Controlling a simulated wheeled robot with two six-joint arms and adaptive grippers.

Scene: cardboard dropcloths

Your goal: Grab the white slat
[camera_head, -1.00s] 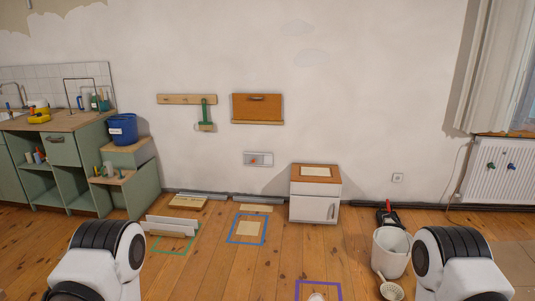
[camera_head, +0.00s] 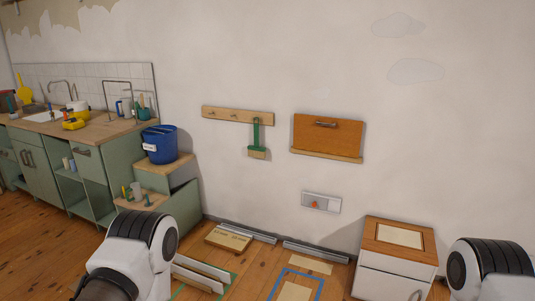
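Two long white slats (camera_head: 201,272) stand on edge, close together, on the floor inside a green taped outline (camera_head: 228,287) at the bottom of the head view. Part of them is hidden behind my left arm, and I cannot tell which one the task means. My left arm shows at the lower left and my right arm at the lower right. Neither gripper is in the picture, so I cannot see their fingers or anything in them.
A blue taped outline (camera_head: 318,283) lies right of the slats. A low wooden piece (camera_head: 228,239) and light strips (camera_head: 316,252) lie near the wall. A white cabinet (camera_head: 395,262) stands at the right. Green steps (camera_head: 182,200) with a blue bucket (camera_head: 160,145) stand left.

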